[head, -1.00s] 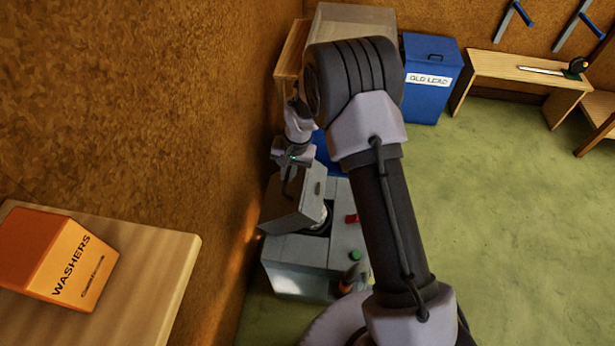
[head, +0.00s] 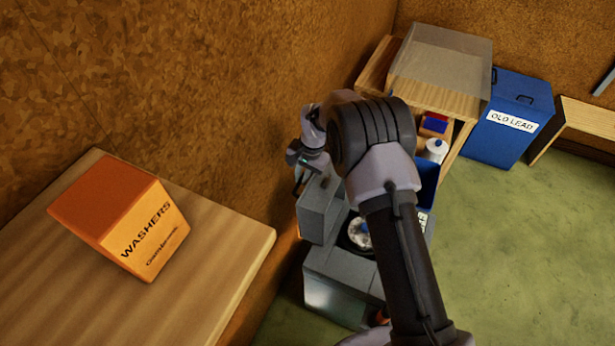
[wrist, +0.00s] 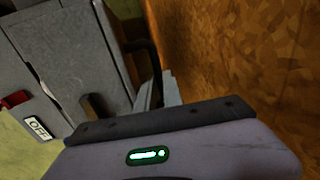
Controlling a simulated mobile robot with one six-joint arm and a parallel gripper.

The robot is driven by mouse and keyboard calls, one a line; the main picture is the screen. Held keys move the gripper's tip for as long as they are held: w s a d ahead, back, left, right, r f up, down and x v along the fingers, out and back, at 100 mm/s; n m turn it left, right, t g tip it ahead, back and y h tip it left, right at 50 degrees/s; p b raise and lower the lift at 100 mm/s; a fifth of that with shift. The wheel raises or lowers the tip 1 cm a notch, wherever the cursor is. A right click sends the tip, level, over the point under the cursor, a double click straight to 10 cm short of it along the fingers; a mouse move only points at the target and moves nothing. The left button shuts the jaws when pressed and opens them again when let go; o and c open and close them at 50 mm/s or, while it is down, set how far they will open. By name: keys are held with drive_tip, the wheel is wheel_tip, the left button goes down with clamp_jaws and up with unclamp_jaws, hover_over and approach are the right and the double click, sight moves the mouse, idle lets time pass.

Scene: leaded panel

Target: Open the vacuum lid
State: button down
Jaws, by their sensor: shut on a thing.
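The vacuum is a grey box (head: 335,290) on the floor by the wall. Its grey lid (head: 318,210) stands raised at the wall side. The round opening (head: 357,234) under it shows, with something pale and a bit of blue inside. My gripper (head: 299,184) is at the lid's upper wall-side edge, shut on the dark lid handle. In the wrist view, the lid (wrist: 75,60) fills the left, and the dark handle (wrist: 152,62) runs to the jaws (wrist: 158,95). My arm hides part of the vacuum in the head view.
A red switch (wrist: 14,100) and an OFF label (wrist: 40,129) show beside the lid. The brown wall (head: 270,90) is close to my gripper. A wooden bench with a washers box (head: 125,215) is at left. A blue old-lead bin (head: 510,115) stands behind; green floor at right is clear.

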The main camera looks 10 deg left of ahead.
sight(317, 199)
drive_tip(key=shift+w+a+r, duration=0.1)
drive_tip(key=shift+w+a, duration=0.25)
drive_tip(key=shift+a, duration=0.15)
drive_tip(key=shift+r, duration=0.1)
drive_tip(key=c, duration=1.5)
unclamp_jaws()
drive_tip(key=shift+a, duration=0.1)
drive_tip(key=shift+s, duration=0.1)
drive_tip(key=shift+s+f, duration=0.1)
drive_tip(key=shift+f, duration=0.2)
drive_tip(key=r, duration=0.1)
drive_tip(key=r+p, duration=0.1)
drive_tip(key=r, duration=0.1)
drive_tip(key=r+p, duration=0.1)
drive_tip(key=shift+d+r, duration=0.35)
drive_tip(key=shift+r, duration=0.05)
drive_tip(key=s+d+b, duration=0.2)
drive_tip(key=s, duration=0.5)
drive_tip(key=s+d+b, duration=0.1)
drive_tip(key=s+d, duration=0.2)
drive_tip(key=s, duration=0.5)
drive_tip(key=shift+d+r+b, duration=0.2)
drive_tip(key=shift+d+b, duration=0.15)
